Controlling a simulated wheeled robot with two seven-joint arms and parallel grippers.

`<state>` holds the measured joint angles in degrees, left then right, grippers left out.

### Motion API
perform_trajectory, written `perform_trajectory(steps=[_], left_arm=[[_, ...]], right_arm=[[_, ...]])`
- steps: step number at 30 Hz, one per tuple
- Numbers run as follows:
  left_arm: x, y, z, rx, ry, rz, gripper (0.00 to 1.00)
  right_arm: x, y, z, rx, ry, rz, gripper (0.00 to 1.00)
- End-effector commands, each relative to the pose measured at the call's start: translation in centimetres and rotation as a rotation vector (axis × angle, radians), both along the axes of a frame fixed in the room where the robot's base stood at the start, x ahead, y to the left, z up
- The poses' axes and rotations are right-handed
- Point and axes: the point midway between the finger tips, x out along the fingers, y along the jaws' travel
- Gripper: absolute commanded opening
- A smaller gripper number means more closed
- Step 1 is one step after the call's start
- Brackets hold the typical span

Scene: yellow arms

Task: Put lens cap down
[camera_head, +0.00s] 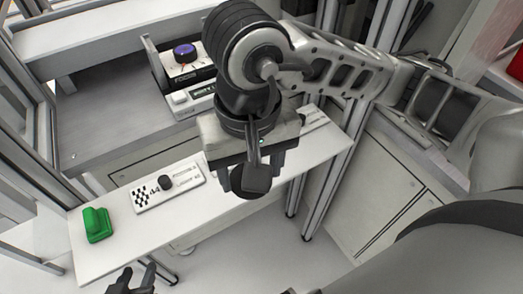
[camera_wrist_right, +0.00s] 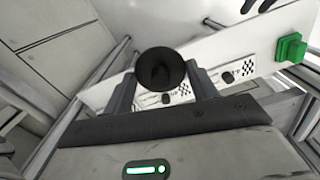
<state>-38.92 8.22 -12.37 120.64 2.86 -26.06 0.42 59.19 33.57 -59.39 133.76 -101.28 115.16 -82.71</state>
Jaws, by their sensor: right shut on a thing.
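The dark round lens cap (camera_head: 254,187) hangs between the fingers of my right gripper (camera_head: 251,174), above the white shelf. In the right wrist view the lens cap (camera_wrist_right: 161,68) shows as a black cup-like disc between the two fingers of my right gripper (camera_wrist_right: 160,85). The right gripper is shut on it, and the cap is clear of the shelf. My left gripper (camera_head: 134,281) shows only at the bottom edge of the head view, its dark fingers spread apart and empty.
The narrow white shelf (camera_head: 110,258) carries a green block (camera_head: 97,224) at its left end. A white plate (camera_head: 168,187) with a checkered patch and a black knob lies beside it. A box with a purple-topped button (camera_head: 184,53) stands on the grey bench behind.

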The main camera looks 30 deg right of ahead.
Motion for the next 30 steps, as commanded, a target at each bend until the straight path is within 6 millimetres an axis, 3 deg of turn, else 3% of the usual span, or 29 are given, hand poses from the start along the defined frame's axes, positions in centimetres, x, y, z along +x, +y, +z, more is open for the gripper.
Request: perform_trajectory(steps=[8, 12, 24, 30], left_arm=[[-0.1, 0.0, 0.3, 0.003, 0.002, -0.002, 0.36], [0.1, 0.0, 0.5, 0.007, -0.003, -0.003, 0.36], [0.1, 0.1, 0.6, 0.013, -0.003, -0.004, 0.36], [0.0, 0.2, 0.8, 0.024, 0.005, -0.007, 0.36]], right_arm=[[4.5, -5.5, -3.0, -0.006, 0.007, -0.012, 0.36], [6.0, -7.1, -5.7, -0.004, 0.007, -0.007, 0.36], [8.0, -9.4, -9.5, -0.004, 0.004, -0.003, 0.36], [8.0, -9.2, -11.9, -0.001, 0.002, -0.002, 0.36]])
